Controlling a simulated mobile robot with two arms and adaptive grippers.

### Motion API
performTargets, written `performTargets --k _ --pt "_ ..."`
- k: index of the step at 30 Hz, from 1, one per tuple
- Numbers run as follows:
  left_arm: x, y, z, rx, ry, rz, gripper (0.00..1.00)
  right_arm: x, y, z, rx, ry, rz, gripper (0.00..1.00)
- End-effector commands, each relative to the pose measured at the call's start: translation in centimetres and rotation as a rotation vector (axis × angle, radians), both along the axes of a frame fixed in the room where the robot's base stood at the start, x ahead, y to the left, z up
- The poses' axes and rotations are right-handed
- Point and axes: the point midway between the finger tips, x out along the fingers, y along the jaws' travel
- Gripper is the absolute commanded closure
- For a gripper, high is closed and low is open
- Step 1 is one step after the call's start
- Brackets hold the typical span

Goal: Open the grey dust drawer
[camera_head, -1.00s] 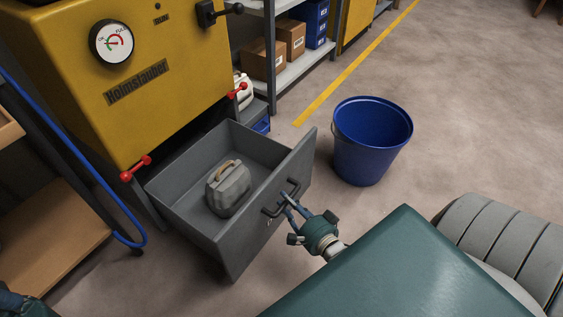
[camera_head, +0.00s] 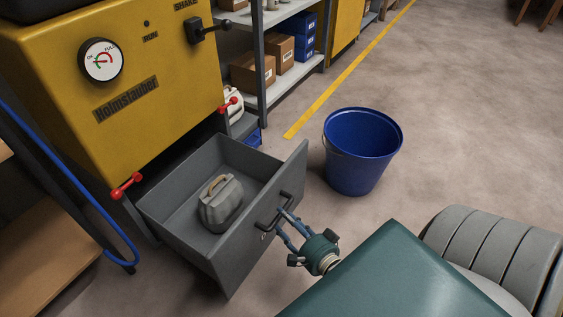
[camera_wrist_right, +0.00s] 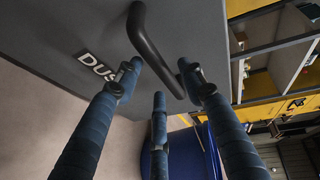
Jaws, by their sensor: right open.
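The grey dust drawer (camera_head: 215,262) stands pulled far out from under the yellow machine (camera_head: 130,95). A grey container (camera_head: 221,207) with a tan handle is inside it. The black bar handle (camera_head: 268,218) is on the drawer's front; the handle (camera_wrist_right: 150,45) and part of a "DUS" label (camera_wrist_right: 98,66) show in the right wrist view. My right gripper (camera_head: 284,225) is at the handle, its fingers (camera_wrist_right: 158,90) open and spread just in front of the bar. I cannot tell whether they touch it. My left gripper is not in view.
A blue bucket (camera_head: 361,155) stands on the floor right of the drawer. Red clamps (camera_head: 126,186) sit at the machine's lower edge. A blue hose (camera_head: 75,190) runs down at left. Shelving with boxes (camera_head: 253,70) is behind. Floor at right is open.

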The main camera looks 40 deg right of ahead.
Motion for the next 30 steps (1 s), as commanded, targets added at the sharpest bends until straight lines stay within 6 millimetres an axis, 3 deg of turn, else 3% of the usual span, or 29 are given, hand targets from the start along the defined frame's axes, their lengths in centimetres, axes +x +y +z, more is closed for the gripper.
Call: performTargets --k 6,12,18,30 --pt "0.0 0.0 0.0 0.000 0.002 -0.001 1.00 -4.9 0.2 0.8 -0.001 0.003 0.001 0.60" --pt "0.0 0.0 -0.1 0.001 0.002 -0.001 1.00 -8.0 0.4 1.5 -0.001 0.002 0.000 0.60" --pt "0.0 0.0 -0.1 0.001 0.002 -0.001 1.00 -9.2 0.5 1.8 -0.002 -0.001 0.000 0.60" --pt "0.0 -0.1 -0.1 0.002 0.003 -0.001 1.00 -9.2 0.5 1.8 -0.001 -0.001 0.000 0.60"
